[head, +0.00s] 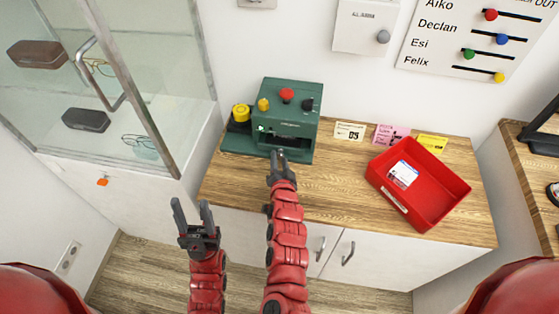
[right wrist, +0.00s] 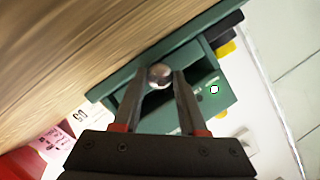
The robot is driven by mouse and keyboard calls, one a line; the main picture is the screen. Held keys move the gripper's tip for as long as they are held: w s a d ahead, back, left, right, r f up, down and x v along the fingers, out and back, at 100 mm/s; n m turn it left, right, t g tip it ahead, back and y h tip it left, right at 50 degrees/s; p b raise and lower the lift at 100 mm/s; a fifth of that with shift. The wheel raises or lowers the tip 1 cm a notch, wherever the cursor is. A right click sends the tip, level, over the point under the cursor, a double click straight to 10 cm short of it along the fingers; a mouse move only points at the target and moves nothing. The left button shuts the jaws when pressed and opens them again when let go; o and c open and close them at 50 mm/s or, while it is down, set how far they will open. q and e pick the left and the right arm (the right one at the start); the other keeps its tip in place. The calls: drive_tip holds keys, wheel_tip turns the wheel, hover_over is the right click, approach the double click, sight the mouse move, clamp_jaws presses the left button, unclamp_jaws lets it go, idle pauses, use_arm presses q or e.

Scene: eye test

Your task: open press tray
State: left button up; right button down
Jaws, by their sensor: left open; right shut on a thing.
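The green press (head: 294,101) stands on the wooden counter against the wall, with a red, a yellow and a dark knob on top. The press also shows upside down in the right wrist view (right wrist: 222,95). My right gripper (head: 279,153) is at the lower front of the press. In the right wrist view its fingers are shut on a round silver knob (right wrist: 159,73) at the press front. The tray itself is mostly hidden by my gripper, and I cannot tell how far out it is. My left gripper (head: 192,214) is open and empty, in front of the counter.
A red bin (head: 443,205) with a white label stands on the counter (head: 335,185) at right. White, pink and yellow cards (head: 349,131) lie behind it. A glass display case (head: 150,90) with glasses stands at left. Cabinet doors with handles (head: 348,253) are below.

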drive_tip(key=s+p, duration=0.1)
drive_tip(key=s, duration=0.2)
drive_tip(key=s+a+p, duration=0.1)
drive_tip(key=s+p, duration=0.1)
drive_tip(key=s, duration=0.2)
drive_tip(key=s+a+p, duration=0.1)
drive_tip(key=s, duration=0.3)
drive_tip(key=shift+a+p, duration=0.1)
drive_tip(key=shift+p, duration=0.25)
drive_tip(key=shift+w, duration=0.1)
drive_tip(key=shift+c, duration=2.2)
unclamp_jaws()
